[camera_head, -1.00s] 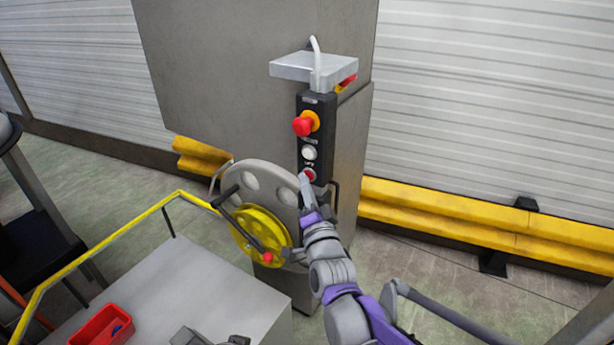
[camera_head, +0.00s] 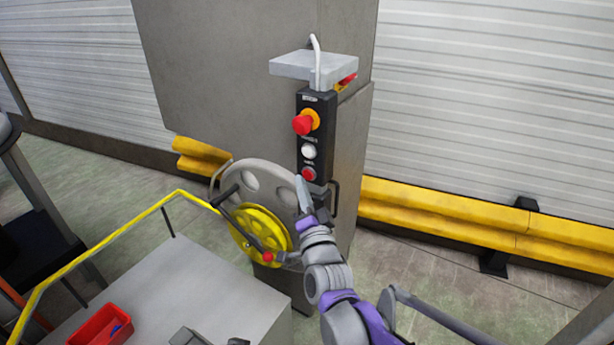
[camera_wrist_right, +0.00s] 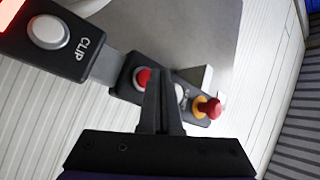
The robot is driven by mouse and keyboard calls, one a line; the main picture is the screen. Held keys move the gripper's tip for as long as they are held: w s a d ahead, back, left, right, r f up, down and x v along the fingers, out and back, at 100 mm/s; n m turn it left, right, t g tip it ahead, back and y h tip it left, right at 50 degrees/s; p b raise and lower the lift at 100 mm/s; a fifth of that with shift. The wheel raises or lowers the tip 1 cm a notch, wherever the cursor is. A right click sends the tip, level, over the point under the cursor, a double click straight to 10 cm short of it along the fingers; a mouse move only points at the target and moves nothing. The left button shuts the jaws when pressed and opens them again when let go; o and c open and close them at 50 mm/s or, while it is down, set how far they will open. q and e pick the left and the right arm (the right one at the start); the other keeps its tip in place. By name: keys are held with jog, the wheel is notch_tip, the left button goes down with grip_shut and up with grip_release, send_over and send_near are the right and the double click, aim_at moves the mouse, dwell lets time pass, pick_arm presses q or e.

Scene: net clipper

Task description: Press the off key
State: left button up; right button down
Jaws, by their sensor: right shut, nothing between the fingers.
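A black control panel (camera_head: 316,110) stands upright on the grey machine column. It carries a red mushroom button on a yellow collar (camera_head: 304,124), a white button (camera_head: 308,152) and a flat red button (camera_head: 308,174) lowest. I cannot read their labels, so which is the off key is unclear. My right gripper (camera_head: 300,182) is shut and empty, its tips just below and left of the flat red button. In the right wrist view the fingers (camera_wrist_right: 160,78) partly cover the white button and sit beside the red button (camera_wrist_right: 142,78); contact cannot be told.
A grey disc with a yellow handwheel (camera_head: 262,232) stands left of my right gripper. A black handle (camera_head: 334,198) is right of it. A red bin (camera_head: 100,325) sits on the grey table. The right wrist view shows a white CLIP button (camera_wrist_right: 48,32).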

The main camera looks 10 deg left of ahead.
jog(key=s, duration=0.1)
jog(key=s+a+b, duration=0.1)
jog(key=s, duration=0.2)
jog(key=shift+s+a+b, duration=0.35)
jog(key=shift+d, duration=0.1)
dwell(0.5)
jog(key=s+d+f+n+g+h, duration=0.2)
jog(key=s+d+f+n+g, duration=0.15)
jog(key=d+f, duration=0.4)
jog(key=s+d+f+n+g+h, duration=0.25)
jog(key=s+d+f, duration=0.2)
jog(key=d, duration=0.55)
jog(key=s+d+f+g+h, duration=0.4)
jog(key=s+d+f+g, duration=0.3)
jog(key=s+d+f, duration=0.6)
jog(key=s+d, duration=0.1)
jog(key=s, duration=0.2)
jog(key=shift+s+d+n, duration=0.15)
jog(key=shift+s+n, duration=0.05)
jog(key=shift+n, duration=0.2)
